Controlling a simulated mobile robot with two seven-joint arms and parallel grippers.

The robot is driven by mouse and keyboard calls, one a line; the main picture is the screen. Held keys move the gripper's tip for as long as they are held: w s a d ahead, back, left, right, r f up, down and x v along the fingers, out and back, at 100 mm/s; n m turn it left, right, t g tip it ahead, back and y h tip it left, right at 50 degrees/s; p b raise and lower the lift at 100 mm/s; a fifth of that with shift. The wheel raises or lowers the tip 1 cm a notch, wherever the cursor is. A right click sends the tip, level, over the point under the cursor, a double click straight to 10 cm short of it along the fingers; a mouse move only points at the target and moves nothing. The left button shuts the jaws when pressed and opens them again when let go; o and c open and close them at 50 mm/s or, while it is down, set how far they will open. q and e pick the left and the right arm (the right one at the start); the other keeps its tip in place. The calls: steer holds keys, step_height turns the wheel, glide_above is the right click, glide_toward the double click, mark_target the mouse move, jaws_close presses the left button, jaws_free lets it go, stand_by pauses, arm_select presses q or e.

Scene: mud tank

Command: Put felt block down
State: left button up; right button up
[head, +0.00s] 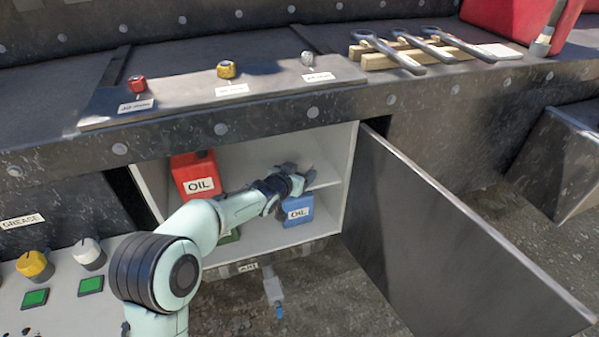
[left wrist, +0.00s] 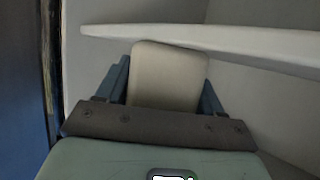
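My left gripper (head: 296,172) reaches into an open cabinet, at the edge of its small inner shelf (head: 325,177). In the left wrist view, a beige block with rounded corners, which I take as the felt block (left wrist: 168,76), sits between the two blue-grey fingers, which meet its sides. The gripper (left wrist: 166,88) looks shut on it. The block's top overlaps the pale shelf edge (left wrist: 255,44) in that view; I cannot tell whether they touch. In the head view I cannot make out the block clearly. My right gripper is not in view.
A red oil can (head: 196,176) stands at the cabinet's left. A blue oil can (head: 298,210) is below my gripper. A green item (head: 230,237) is partly hidden by my arm. The cabinet door (head: 450,240) hangs open at right. Wrenches (head: 388,52) lie above.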

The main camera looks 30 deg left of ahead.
arm_select(q)
steer(key=shift+o, duration=0.9)
